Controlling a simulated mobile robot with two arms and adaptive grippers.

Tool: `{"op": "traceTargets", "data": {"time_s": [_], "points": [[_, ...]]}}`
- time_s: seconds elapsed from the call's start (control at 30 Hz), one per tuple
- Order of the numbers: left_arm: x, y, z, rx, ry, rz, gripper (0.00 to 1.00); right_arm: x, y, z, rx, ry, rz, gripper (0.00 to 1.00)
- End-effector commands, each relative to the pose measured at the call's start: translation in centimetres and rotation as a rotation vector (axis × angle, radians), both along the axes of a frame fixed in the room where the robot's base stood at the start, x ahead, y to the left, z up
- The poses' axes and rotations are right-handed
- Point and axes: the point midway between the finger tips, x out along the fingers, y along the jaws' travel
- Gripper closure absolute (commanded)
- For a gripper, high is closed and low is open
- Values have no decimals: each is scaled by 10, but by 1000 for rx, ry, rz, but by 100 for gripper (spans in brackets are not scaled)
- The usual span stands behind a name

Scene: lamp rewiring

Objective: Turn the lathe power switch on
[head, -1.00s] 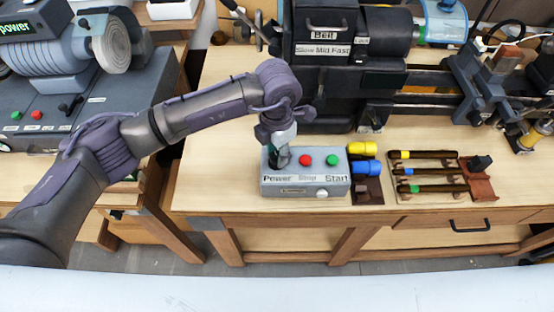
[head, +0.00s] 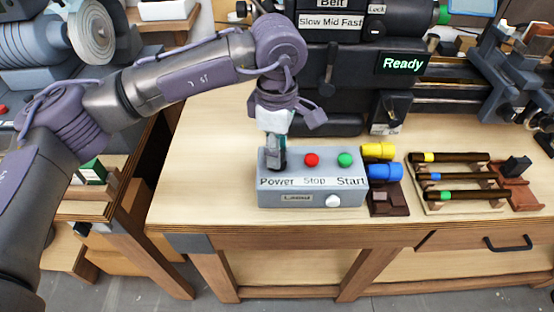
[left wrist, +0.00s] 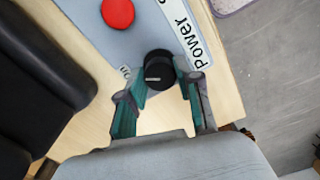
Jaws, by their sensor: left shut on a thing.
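The lathe control box (head: 312,198) is grey and sits on the wooden bench. Its top carries the black power switch knob, a red Stop button (head: 311,160) and a green Start button (head: 345,160). My left gripper (head: 276,160) points down over the Power label and hides most of the knob in the head view. In the left wrist view the round black knob (left wrist: 159,66) with a pale mark sits between the fingertips of my left gripper (left wrist: 163,85), which is shut on it. My right gripper is not in view.
A tray (head: 415,187) of dark tools with coloured bands lies further right. The lathe (head: 345,70) stands behind. Bare bench lies left of the box.

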Motion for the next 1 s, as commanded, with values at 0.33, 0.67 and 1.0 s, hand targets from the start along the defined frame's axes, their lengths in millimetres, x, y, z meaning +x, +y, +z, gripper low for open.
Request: {"op": "traceTargets", "data": {"time_s": [0.33,0.67,1.0], "points": [[1,0,-1,-3,-2,-193,100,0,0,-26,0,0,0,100],[1,0,1,-3,-2,-253,100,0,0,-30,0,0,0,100],[1,0,2,-2,-2,-255,100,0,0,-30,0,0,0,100]]}}
